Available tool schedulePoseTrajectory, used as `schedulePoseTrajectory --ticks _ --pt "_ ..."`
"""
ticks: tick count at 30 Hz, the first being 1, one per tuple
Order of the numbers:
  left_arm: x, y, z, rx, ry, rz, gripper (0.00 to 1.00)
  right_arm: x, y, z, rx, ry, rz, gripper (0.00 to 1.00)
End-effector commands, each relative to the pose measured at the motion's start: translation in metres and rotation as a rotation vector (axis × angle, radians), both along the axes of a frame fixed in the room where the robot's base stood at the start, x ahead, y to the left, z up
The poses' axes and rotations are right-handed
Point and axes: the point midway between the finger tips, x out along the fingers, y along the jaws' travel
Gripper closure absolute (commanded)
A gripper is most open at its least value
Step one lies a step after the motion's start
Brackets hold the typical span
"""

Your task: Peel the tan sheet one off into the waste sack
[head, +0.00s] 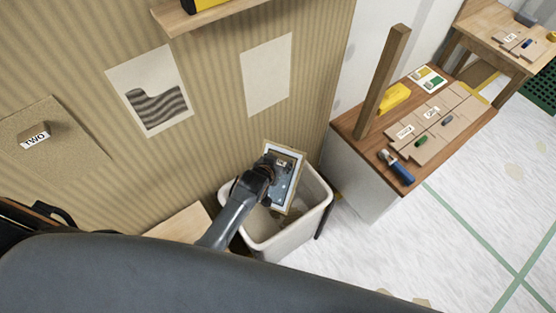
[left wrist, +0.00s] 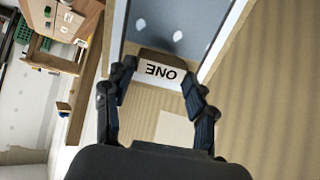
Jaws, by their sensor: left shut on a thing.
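Sheet one (head: 288,194) is a panel with a blue-grey face, a pale border and a thin tan edge. It is tilted over the open mouth of the pale waste sack (head: 283,246), off the wall. My left gripper (head: 268,167) is shut on its block, whose label reads ONE (left wrist: 160,72) in the left wrist view. The fingers of my left gripper (left wrist: 158,80) stand on both sides of that block. The sack's inside is partly hidden by the sheet and my arm. My right gripper is not in view.
Sheet two (head: 75,150), with a TWO block, is on the striped wall at left. Two pale patches, one with a dark wavy print (head: 158,106), are on the wall. A bench (head: 358,130) with an upright post, boards and tools stands right of the sack.

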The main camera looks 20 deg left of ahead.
Motion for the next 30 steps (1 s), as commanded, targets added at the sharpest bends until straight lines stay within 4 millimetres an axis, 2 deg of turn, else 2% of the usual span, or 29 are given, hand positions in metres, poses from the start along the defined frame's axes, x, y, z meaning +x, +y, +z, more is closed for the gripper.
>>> schedulePoseTrajectory --ticks 5,9,24,30 --pt "0.0 0.0 0.003 0.001 0.0 0.001 0.76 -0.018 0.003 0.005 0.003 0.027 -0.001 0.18" --pt "0.0 0.0 -0.014 0.001 0.0 0.001 0.76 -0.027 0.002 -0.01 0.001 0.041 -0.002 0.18" --pt "0.0 0.0 -0.074 0.001 -0.001 0.001 0.76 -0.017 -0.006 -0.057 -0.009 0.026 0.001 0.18" --pt "0.0 0.0 -0.091 0.0 -0.002 0.001 0.76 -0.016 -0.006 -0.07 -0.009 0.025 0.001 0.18"
